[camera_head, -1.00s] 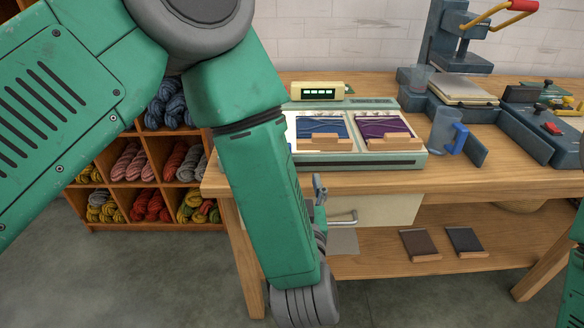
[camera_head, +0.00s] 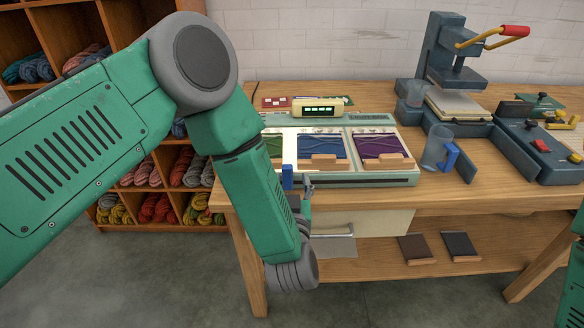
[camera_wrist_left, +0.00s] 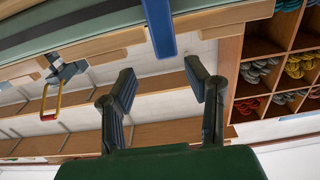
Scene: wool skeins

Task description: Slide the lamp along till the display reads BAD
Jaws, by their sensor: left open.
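A pale green light-table unit (camera_head: 400,180) lies on the wooden bench with green, blue and purple wool panels in a row. A bright white strip, apparently the lamp (camera_head: 289,150), stands between the green and blue panels, with a blue handle (camera_head: 287,177) at its front. The cream display (camera_head: 318,108) behind shows small lit green marks that I cannot read. My left gripper (camera_head: 308,188) is at the unit's front edge, just right of the blue handle. In the left wrist view, the open, empty gripper (camera_wrist_left: 160,85) faces the blue handle (camera_wrist_left: 159,28), apart from it.
A clear jug with a blue handle (camera_head: 438,148) stands right of the unit. A dark press (camera_head: 447,60) and a grey device (camera_head: 535,150) stand farther right. Wool-filled shelves (camera_head: 125,180) stand at left.

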